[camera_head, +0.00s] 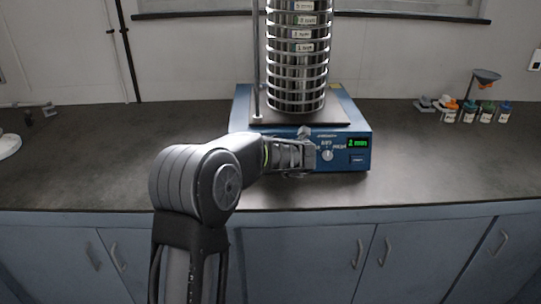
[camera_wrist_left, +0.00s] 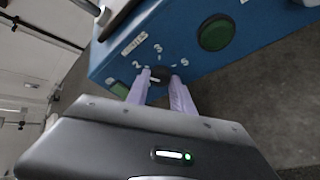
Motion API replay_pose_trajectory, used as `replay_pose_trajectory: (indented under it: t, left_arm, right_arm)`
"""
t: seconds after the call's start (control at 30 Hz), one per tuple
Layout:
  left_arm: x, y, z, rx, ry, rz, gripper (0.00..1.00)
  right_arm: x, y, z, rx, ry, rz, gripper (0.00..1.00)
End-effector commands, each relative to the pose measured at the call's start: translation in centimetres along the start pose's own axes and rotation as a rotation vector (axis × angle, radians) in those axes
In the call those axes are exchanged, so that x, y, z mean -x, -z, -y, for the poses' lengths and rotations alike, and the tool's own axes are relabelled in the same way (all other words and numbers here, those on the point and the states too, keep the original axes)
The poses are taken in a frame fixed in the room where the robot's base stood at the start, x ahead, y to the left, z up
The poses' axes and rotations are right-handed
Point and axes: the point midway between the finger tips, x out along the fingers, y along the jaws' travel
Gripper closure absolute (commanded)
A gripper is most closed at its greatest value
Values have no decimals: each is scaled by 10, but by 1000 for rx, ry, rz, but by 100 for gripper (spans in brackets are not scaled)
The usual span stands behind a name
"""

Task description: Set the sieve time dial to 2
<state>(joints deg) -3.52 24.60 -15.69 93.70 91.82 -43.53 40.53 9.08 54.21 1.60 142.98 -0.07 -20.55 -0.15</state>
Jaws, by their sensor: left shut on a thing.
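The sieve shaker (camera_head: 245,110) has a blue base and a tall stack of metal sieves (camera_head: 297,60) on top. A small green display (camera_head: 357,143) on its front panel appears to read 2 min, but the text is tiny. My left gripper (camera_head: 312,156) is at the front panel, beside the display. In the left wrist view its two pale purple fingers (camera_wrist_left: 160,88) are shut on the dark time dial (camera_wrist_left: 157,77), one on each side. A printed 2 (camera_wrist_left: 136,65) and other marks surround the dial. The dial's exact pointing is hard to tell. My right gripper is not in view.
A green round button (camera_wrist_left: 215,34) sits on the blue panel near the dial in the left wrist view. The counter on both sides of the shaker is mostly clear.

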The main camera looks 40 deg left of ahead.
Motion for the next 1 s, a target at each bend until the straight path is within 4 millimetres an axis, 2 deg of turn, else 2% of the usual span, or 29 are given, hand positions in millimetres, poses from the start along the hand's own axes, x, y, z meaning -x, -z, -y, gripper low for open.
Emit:
replay_pose_trajectory:
  t: [0.27,0.7,0.73,1.0]
  left_arm:
    - [0,1,-1,93,34,1,100]
    - [-1,2,0,105,39,1,100]
    - [-1,2,0,105,39,1,71]
    - [0,1,0,105,39,2,50]
  right_arm:
    - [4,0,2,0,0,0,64]
    - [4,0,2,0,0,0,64]
    - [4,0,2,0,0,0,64]
    - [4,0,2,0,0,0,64]
